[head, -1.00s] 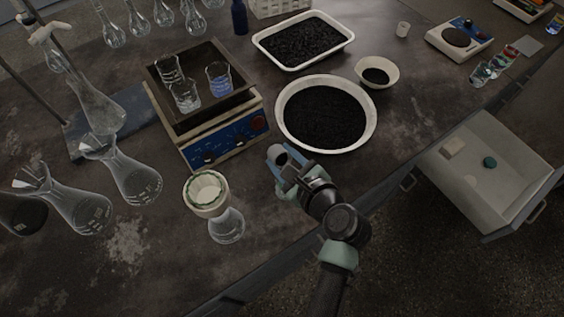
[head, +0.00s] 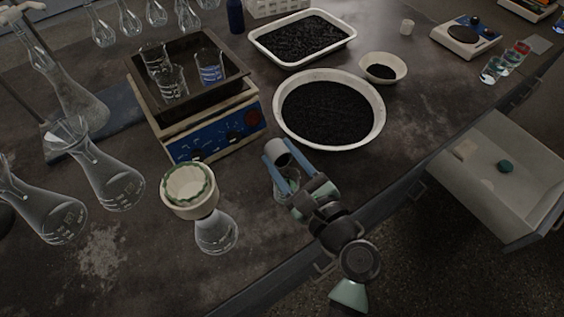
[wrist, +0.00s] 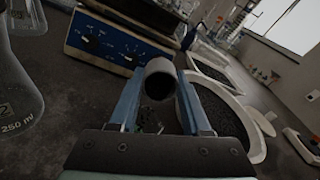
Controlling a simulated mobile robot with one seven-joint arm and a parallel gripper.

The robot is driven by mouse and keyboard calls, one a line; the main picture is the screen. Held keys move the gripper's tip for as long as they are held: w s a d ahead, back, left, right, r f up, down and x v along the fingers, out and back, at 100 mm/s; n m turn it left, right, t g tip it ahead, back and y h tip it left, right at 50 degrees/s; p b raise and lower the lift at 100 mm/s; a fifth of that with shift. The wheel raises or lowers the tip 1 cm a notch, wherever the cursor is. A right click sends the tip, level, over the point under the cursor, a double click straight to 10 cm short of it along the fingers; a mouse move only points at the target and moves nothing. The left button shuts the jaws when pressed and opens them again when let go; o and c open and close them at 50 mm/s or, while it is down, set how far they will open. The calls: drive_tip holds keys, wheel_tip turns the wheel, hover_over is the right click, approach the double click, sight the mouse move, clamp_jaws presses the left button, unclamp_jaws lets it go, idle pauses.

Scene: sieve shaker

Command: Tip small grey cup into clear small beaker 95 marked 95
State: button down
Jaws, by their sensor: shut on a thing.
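The small grey cup (head: 277,153) is held between the blue fingers of my gripper (head: 277,156), above the bench in front of the shaker. In the wrist view the cup (wrist: 159,82) is tilted, and its dark round mouth faces the camera; I cannot see its contents. A small clear beaker (head: 287,187) stands below the cup, partly hidden by my gripper. In the wrist view, faint clear glass (wrist: 150,122) shows under the cup between the fingers. No marking 95 is readable on it. I see nothing pouring.
The shaker (head: 212,130) carries several clear beakers, one with blue marks (head: 209,68). A large white basin (head: 377,128) of black grains lies close right of my gripper. An open drawer (head: 470,185) is at right.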

drive_tip(key=shift+s+d+f+t+y+b, duration=0.15)
drive_tip(key=shift+t+y+b, duration=0.3)
drive_tip(key=shift+b, duration=1.35)
drive_tip(key=shift+f+t+y+b, duration=0.1)
drive_tip(key=shift+t+y+b, duration=0.4)
drive_tip(key=shift+b, duration=1.3)
drive_tip(key=shift+s+d+f+t+y+b, duration=0.15)
drive_tip(key=shift+t+b, duration=0.6)
drive_tip(key=shift+b, duration=1.05)
drive_tip(key=shift+a+r+t+b, duration=0.1)
drive_tip(key=shift+r+t+b, duration=0.25)
drive_tip(key=shift+b, duration=0.8)
drive_tip(key=p, duration=0.3)
drive_tip(key=shift+r, duration=0.35)
drive_tip(key=shift+p, duration=0.65)
drive_tip(key=g+p, duration=0.1)
drive_tip(key=p, duration=0.3)
drive_tip(key=g+h+p, duration=0.1)
drive_tip(key=p, duration=0.3)
drive_tip(key=shift+w+a+r+g, duration=0.15)
drive_tip(key=shift+w+r+g, duration=0.05)
drive_tip(key=shift+g, duration=0.05)
drive_tip(key=shift+g+h+p, duration=0.3)
drive_tip(key=shift+p, duration=0.6)
drive_tip(key=shift+f, duration=0.25)
